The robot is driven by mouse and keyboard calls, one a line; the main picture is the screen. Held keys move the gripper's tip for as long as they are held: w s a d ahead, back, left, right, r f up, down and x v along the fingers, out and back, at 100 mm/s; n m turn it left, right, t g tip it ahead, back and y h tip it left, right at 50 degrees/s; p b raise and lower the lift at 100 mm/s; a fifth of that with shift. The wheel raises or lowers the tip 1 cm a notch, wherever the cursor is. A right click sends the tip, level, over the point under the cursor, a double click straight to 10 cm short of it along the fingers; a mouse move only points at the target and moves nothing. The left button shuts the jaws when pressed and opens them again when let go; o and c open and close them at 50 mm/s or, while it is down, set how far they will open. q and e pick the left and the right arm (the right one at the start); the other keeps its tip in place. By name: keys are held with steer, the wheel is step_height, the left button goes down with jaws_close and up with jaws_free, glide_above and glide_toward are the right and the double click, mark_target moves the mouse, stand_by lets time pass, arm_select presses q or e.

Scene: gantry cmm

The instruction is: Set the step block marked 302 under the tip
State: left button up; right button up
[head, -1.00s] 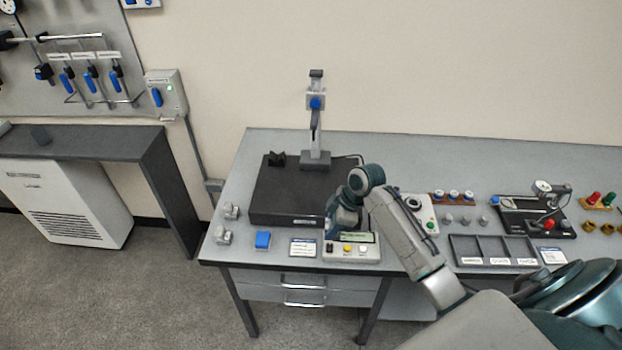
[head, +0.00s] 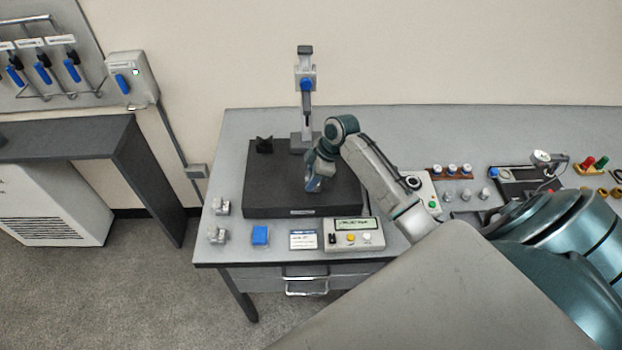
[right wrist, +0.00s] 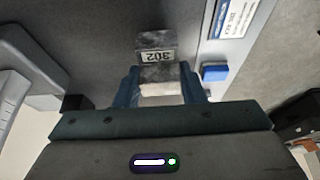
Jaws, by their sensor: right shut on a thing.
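The step block marked 302 (right wrist: 155,58) is a grey stepped block with its label facing the camera in the right wrist view. My right gripper (right wrist: 160,92) is shut on it, one blue finger on each side. In the head view my right gripper (head: 314,186) is over the dark surface plate (head: 270,190), and the block is not clearly made out there. The gauge stand (head: 305,95), with a blue knob on its column, rises at the back of the plate, behind the gripper. Its tip is too small to tell. My left gripper is not in view.
A small black V-shaped piece (head: 264,145) sits on the plate's back left. Two grey blocks (head: 221,206) (head: 216,235), a blue box (head: 260,236), a card (head: 303,240) and a readout box (head: 354,235) lie around the plate. The plate's left part is clear.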

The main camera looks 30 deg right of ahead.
steer(key=w, duration=0.1)
steer(key=w+d+f+b, duration=0.1)
steer(key=w+b, duration=0.1)
steer(key=shift+d+f, duration=0.2)
steer(key=shift+d, duration=0.05)
steer(key=shift+w+d, duration=0.2)
steer(key=shift+w+d+b, duration=0.3)
steer(key=shift+w, duration=0.2)
steer(key=shift+w+d+b, duration=0.25)
steer(key=shift+w+b, duration=0.05)
steer(key=shift+w, duration=0.2)
steer(key=shift+w+d, duration=0.15)
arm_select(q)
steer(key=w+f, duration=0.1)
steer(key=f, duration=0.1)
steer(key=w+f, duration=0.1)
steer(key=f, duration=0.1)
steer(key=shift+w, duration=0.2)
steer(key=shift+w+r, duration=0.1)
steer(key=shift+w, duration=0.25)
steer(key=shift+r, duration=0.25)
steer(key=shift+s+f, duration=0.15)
arm_select(e)
steer(key=shift+f, duration=0.4)
